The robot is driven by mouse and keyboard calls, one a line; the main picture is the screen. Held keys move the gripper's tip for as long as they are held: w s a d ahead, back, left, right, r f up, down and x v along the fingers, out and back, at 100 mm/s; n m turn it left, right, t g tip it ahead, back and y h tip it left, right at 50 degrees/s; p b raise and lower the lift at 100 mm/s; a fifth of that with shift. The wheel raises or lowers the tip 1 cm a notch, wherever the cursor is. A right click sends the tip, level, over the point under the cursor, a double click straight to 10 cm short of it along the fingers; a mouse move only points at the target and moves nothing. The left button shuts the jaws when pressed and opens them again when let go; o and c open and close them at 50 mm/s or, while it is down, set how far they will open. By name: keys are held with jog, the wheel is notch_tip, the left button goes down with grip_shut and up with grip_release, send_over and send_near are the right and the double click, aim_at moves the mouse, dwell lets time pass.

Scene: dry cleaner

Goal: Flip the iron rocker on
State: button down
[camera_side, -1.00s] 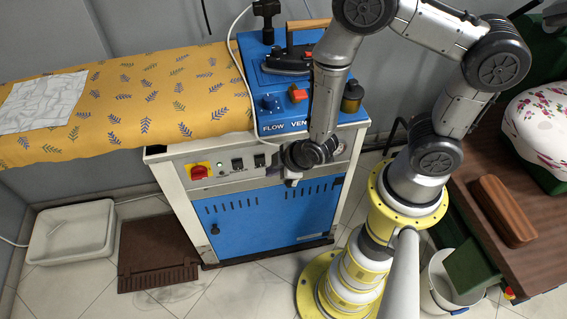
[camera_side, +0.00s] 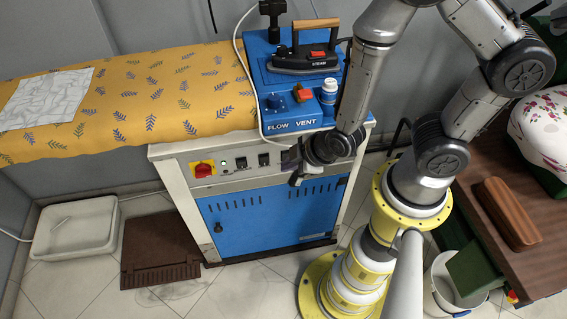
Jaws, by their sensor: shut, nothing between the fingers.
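The ironing station's grey front panel (camera_side: 210,183) carries two small black rocker switches, a left one (camera_side: 241,162) and a right one (camera_side: 264,159). Labels are too small to read, so I cannot tell which is the iron rocker or its position. A small pale round light (camera_side: 223,163) sits left of them. My gripper (camera_side: 294,181) is shut and empty, pointing down in front of the panel's right part, right of the rockers. My wrist hides part of the panel there.
A red rotary switch on yellow (camera_side: 203,169) is at the panel's left. On the blue top stand an iron (camera_side: 305,62), a red rocker or button (camera_side: 304,96) and a white bottle (camera_side: 328,91). The patterned ironing board (camera_side: 150,95) extends left.

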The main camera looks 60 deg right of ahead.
aim_at(264, 161)
jog(key=shift+s+a+f, duration=0.1)
jog(key=shift+f, duration=0.45)
jog(key=shift+f, duration=0.1)
jog(key=shift+w+d+f, duration=0.6)
jog(key=shift+w+f, duration=0.8)
jog(key=shift+w, duration=0.05)
jog(key=shift+w+d+f, duration=0.55)
jog(key=shift+w+f, duration=0.85)
jog(key=shift+f, duration=0.05)
jog(key=shift+w+d+f, duration=0.6)
jog(key=shift+w+f, duration=0.8)
jog(key=shift+w, duration=0.05)
